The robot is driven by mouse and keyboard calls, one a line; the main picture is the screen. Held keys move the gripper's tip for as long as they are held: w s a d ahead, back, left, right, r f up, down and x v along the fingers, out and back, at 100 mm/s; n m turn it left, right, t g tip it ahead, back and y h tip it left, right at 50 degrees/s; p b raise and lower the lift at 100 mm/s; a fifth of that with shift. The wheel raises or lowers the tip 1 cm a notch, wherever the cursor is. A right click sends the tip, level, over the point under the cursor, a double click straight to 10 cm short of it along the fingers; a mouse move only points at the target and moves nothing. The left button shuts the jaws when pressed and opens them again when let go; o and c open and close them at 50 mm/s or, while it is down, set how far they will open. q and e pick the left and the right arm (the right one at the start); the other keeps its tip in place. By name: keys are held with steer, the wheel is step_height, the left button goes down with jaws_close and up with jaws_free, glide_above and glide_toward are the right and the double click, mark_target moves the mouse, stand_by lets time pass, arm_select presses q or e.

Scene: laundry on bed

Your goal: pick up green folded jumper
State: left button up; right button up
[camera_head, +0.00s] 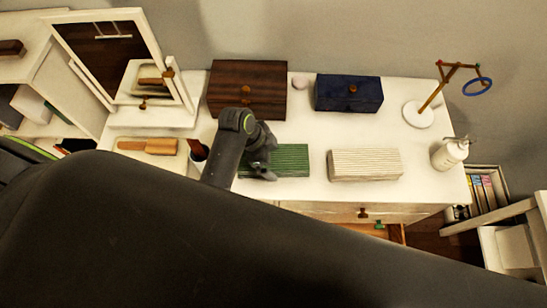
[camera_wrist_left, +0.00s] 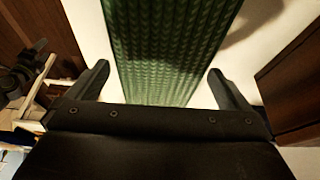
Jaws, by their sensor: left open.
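The green folded jumper (camera_head: 290,159) lies flat on the white dresser top (camera_head: 312,185) in the head view, its left end hidden behind my left gripper (camera_head: 268,163). The left gripper is open over that end. In the left wrist view the jumper's knitted green surface (camera_wrist_left: 168,50) fills the space between the two spread fingers (camera_wrist_left: 158,80), with a gap on each side. I cannot tell how high the fingers are above it.
A cream folded cloth (camera_head: 364,164) lies to the right of the jumper. A brown box (camera_head: 247,88) and a dark blue box (camera_head: 348,92) stand behind. A brush (camera_head: 148,146) and a cup (camera_head: 197,153) are left. A white pump bottle (camera_head: 449,154) stands at the right.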

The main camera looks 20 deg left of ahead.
arm_select(q)
steer(key=shift+x, duration=1.45)
steer(key=shift+a, duration=0.1)
steer(key=shift+c, duration=0.3)
steer(key=c, duration=1.1)
